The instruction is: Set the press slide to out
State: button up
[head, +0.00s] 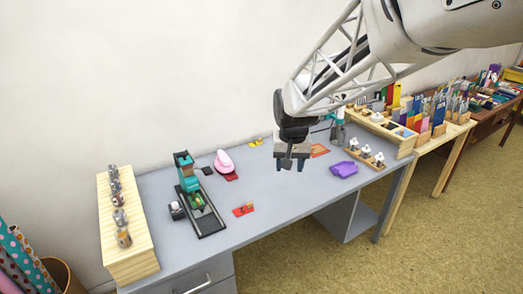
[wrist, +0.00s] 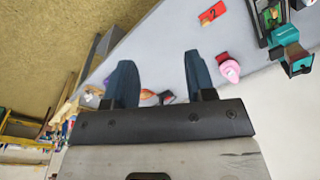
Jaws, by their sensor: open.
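The press (head: 188,178) is a teal upright head on a long black slide base (head: 205,215), left of the middle of the grey desk in the head view. A small green and red item lies on the slide near the press. My gripper (head: 290,163) hangs above the right half of the desk, well apart from the press. Its two dark blue fingers, also in the wrist view (wrist: 160,78), are apart and empty.
A red card (head: 243,210) lies right of the slide. A pink stamp (head: 224,162) is behind it. A purple tray (head: 344,169) and a wooden stamp rack (head: 365,155) stand at the right. A wooden block with jars (head: 135,255) fills the left end.

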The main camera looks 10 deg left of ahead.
jog(key=w+a+f+n, duration=0.1)
jog(key=w+a+f, duration=0.3)
jog(key=a, duration=0.5)
jog(key=w+a+f, duration=0.1)
jog(key=a+f, duration=0.5)
jog(key=a, duration=0.3)
jog(key=n+g, duration=0.1)
send_over(201, 207)
notch_tip(201, 207, down, 11)
jog(key=shift+r, duration=0.1)
jog(key=shift+f, duration=3.9)
jog(key=shift+d, duration=0.1)
grip_shut()
